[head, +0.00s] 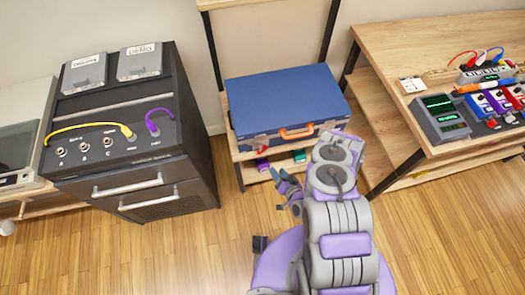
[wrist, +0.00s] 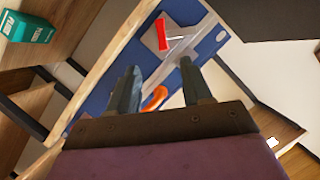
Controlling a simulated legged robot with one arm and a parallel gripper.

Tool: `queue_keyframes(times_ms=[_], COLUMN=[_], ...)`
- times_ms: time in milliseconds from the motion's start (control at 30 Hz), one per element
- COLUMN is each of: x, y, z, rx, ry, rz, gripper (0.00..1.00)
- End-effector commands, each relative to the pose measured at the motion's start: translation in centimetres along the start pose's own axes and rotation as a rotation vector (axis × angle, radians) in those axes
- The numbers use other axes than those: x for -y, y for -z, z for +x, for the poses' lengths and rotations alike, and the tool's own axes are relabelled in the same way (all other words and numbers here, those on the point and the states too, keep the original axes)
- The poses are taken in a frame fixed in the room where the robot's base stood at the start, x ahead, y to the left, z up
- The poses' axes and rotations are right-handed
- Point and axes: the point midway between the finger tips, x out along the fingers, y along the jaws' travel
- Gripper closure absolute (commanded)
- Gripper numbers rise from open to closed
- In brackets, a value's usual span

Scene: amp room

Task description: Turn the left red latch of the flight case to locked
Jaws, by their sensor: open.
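The blue flight case (head: 285,98) lies shut on a wooden shelf, with its orange handle (head: 297,132) on the front face. In the wrist view, a red latch (wrist: 162,32) sits on a pale metal plate on the blue case (wrist: 205,48). The handle (wrist: 155,98) shows between and behind my fingers. My gripper (head: 289,187) is open and empty, low in front of the shelf. In the wrist view my gripper (wrist: 158,68) points at the case front, its fingers apart. I cannot make out the latch's state, and the head view is too small to show it clearly.
A dark amp cabinet (head: 130,130) with yellow and purple cables stands left of the shelf. A wooden bench (head: 400,60) with pedals stands right. A teal box (wrist: 30,27) is on the lower shelf. The wooden floor (head: 150,255) in front is clear.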

Motion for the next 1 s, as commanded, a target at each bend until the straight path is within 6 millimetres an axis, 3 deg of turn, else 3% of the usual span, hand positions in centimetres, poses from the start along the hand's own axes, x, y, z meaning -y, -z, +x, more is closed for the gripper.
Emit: queue_keyframes(times_ms=[267,700,1000], x=[0.3,-0.1,0.0], y=[-0.1,-0.2,0.0], z=[4.2,12.7,15.4], rx=[0.002,-0.002,-0.002], ry=[0.007,0.003,0.001], rz=[-0.005,-0.003,-0.003], gripper=[0.51,0.51,0.51])
